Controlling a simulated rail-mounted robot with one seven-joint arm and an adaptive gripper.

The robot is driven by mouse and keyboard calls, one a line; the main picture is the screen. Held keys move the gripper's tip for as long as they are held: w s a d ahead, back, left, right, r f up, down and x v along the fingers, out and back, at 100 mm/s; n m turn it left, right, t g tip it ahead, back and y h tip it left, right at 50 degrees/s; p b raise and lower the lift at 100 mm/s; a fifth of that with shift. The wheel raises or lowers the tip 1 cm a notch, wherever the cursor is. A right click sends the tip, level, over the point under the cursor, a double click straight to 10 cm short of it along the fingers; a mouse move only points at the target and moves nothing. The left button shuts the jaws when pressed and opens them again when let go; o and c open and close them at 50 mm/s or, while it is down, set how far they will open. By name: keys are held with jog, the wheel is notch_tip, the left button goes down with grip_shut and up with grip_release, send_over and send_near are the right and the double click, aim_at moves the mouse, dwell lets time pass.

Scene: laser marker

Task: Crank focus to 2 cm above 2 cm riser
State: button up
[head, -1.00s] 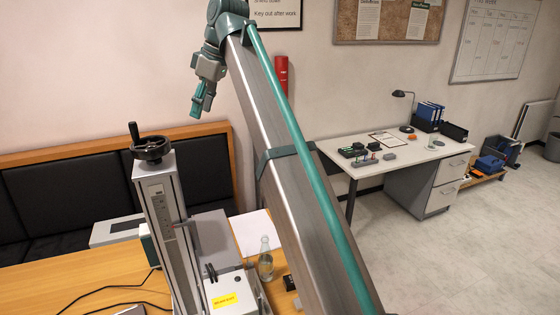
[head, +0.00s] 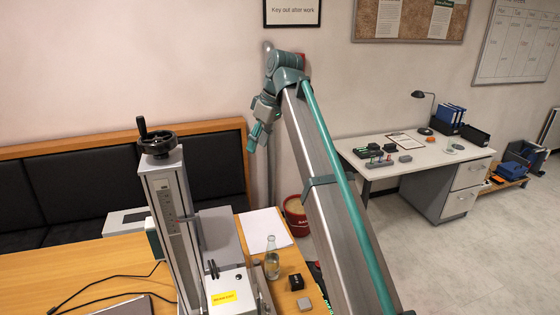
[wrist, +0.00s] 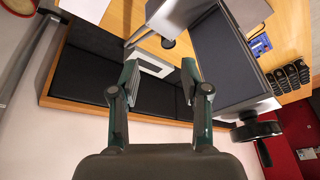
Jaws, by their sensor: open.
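The marker's tall grey column (head: 172,215) stands on the wooden table in the head view, with a scale strip on its front. A black crank wheel (head: 158,143) with an upright handle knob (head: 142,125) sits on its top. The wheel also shows at the lower right of the wrist view (wrist: 258,131). My gripper (head: 255,138) is to the right of the wheel in the head view, well apart from it. In the wrist view its two fingers (wrist: 157,72) are spread with nothing between them. The scale reading is too small to read. I cannot clearly identify the riser.
A white box with a yellow label (head: 224,298), a glass bottle (head: 271,258), a black block (head: 296,282) and a small grey block (head: 304,304) are near the column. Black cables (head: 110,279) lie on the left. A dark padded bench (head: 80,195) runs behind the table.

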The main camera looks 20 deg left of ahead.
jog(key=w+d+f+m, duration=0.1)
jog(key=w+d+f, duration=0.2)
jog(key=f, duration=0.4)
jog(key=shift+d+m, duration=0.3)
jog(key=shift+d, duration=0.45)
jog(key=shift+d, duration=0.1)
